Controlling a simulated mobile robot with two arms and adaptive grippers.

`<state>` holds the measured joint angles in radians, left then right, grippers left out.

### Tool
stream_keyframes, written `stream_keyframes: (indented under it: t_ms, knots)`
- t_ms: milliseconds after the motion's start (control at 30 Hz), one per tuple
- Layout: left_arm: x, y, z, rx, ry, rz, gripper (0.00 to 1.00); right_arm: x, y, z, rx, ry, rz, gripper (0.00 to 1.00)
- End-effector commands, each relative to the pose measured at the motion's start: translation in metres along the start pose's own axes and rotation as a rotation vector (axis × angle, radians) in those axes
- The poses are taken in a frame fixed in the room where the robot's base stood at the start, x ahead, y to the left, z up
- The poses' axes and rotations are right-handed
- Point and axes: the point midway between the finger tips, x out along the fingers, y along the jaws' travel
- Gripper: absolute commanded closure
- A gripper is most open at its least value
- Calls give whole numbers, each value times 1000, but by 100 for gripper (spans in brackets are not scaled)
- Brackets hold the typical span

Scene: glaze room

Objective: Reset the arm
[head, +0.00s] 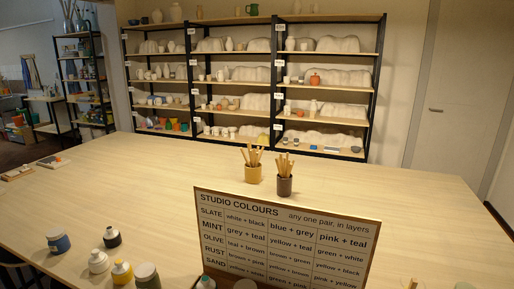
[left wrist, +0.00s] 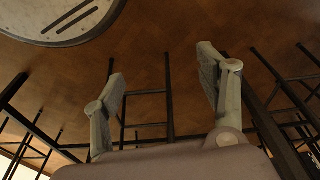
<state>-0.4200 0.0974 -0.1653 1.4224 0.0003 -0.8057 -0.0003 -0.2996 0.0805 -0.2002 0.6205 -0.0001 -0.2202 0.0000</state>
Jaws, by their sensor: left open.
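My left gripper (left wrist: 160,65) shows in the left wrist view. Its two grey fingers stand wide apart with nothing between them. Beyond the fingers are a brown wooden floor (left wrist: 185,25) and thin black metal legs (left wrist: 170,95). Neither of my grippers nor either arm shows in the head view. My right gripper is in neither view.
A wide pale wooden table (head: 150,190) fills the head view's middle. It bears a colour chart sign (head: 285,240), a yellow cup (head: 252,173) and a dark cup (head: 284,186) of sticks, and several bottles at front left. Shelves (head: 330,98) of pottery stand behind. The table's centre left is clear.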

Motion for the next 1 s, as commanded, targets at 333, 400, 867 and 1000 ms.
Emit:
stream_keyframes:
  t_ms: [333,400,867,1000]
  knots:
    - [87,4,127,16,-75,7,34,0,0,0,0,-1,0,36]
    - [93,5,146,19,-84,7,34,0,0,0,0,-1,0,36]
    - [99,4,176,23,-95,8,34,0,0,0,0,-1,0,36]
    - [99,4,176,23,-95,8,34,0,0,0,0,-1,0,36]
